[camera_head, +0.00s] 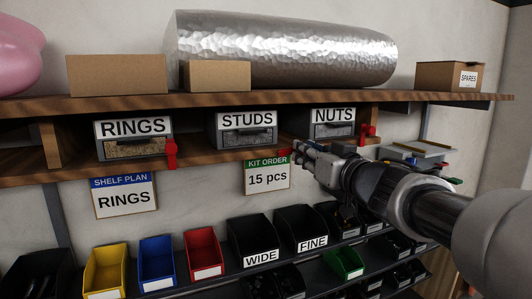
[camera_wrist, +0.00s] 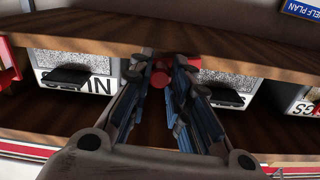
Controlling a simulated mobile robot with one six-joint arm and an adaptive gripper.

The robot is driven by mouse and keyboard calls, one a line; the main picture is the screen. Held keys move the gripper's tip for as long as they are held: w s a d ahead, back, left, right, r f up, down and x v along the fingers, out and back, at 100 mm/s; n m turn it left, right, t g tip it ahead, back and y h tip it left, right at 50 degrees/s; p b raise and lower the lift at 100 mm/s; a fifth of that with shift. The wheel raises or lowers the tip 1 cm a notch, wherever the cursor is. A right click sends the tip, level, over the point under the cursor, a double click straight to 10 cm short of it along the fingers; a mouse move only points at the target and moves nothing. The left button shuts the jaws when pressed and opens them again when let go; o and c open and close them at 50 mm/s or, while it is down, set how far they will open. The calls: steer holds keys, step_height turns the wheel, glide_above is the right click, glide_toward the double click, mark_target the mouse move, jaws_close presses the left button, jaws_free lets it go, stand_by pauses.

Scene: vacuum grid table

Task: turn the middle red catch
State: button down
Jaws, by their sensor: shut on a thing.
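The middle red catch (camera_wrist: 161,79) sits on the shelf front between the STUDS drawer (camera_head: 246,134) and the NUTS drawer (camera_head: 331,127). My gripper (camera_head: 296,149) reaches in from the right and is shut on this catch. In the wrist view, which is upside down, the red catch shows between the blue-grey finger pads of my gripper (camera_wrist: 162,84). In the head view the fingers mostly hide it. The left red catch (camera_head: 171,154) stands upright beside the RINGS drawer (camera_head: 134,139). The right red catch (camera_head: 367,133) is right of the NUTS drawer.
A wooden shelf (camera_head: 70,103) runs above the drawers, with cardboard boxes (camera_head: 116,75) and a large silver roll (camera_head: 290,50) on it. A KIT ORDER card (camera_head: 266,177) hangs below the catch. Coloured bins (camera_head: 203,255) stand on the lower rack.

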steer(key=shift+r, duration=0.15)
steer(key=shift+s+a+r+n+b, duration=0.2)
steer(key=shift+a+r+n, duration=0.4)
steer(key=shift+n, duration=2.05)
steer(key=shift+s+a+r+n+b, duration=0.1)
steer(key=shift+s+a+r+n, duration=0.35)
steer(key=shift+n, duration=2.15)
steer(key=shift+a+r+n+b, duration=0.1)
steer(key=shift+a+r+n, duration=0.65)
steer(key=shift+n, duration=1.9)
steer(key=shift+a+f, duration=0.2)
steer(key=shift+a, duration=0.05)
steer(key=c, duration=1.5)
jaws_free()
steer(key=shift+o, duration=0.2)
steer(key=shift+s, duration=0.1)
